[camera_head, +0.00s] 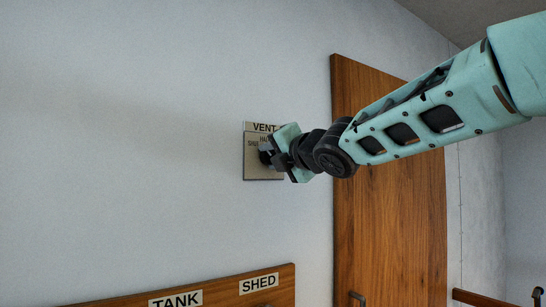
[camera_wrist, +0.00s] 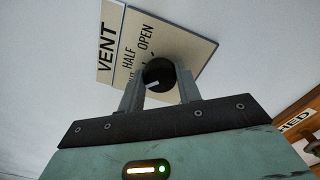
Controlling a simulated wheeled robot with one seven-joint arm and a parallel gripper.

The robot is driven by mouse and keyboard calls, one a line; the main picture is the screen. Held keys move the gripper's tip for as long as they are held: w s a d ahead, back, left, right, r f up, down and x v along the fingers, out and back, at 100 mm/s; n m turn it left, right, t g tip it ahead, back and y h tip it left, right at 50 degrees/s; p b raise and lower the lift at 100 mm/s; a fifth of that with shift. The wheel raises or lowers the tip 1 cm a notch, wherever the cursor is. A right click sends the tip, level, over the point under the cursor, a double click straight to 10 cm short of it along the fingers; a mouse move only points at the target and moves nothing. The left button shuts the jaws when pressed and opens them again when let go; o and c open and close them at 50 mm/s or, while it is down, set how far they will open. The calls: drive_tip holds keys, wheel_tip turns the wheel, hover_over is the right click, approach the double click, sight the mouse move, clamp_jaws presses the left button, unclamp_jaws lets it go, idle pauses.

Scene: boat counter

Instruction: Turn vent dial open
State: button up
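The vent dial is a round black knob with a short white mark. It sits on a beige VENT plate (camera_head: 262,173) on the white wall. In the wrist view the dial (camera_wrist: 158,73) is between the two grey fingers of my gripper (camera_wrist: 160,82), which sit close against its sides. HALF and OPEN are readable on the plate (camera_wrist: 190,45); the third word is partly hidden by a finger. The white mark lies low on the knob's face, and I cannot tell which word it matches. In the head view my gripper (camera_head: 270,157) covers much of the plate and dial.
A tall wooden door panel (camera_head: 390,220) stands right of the plate, behind my arm. A wooden board with TANK (camera_head: 175,299) and SHED (camera_head: 259,284) labels is below. The wall left of the plate is bare.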

drive_tip(key=shift+m, duration=0.3)
drive_tip(key=shift+f+m+b, duration=0.1)
drive_tip(key=shift+m+b, duration=1)
drive_tip(key=shift+m, duration=7.5)
drive_tip(key=o, duration=1)
drive_tip(key=shift+s, duration=0.1)
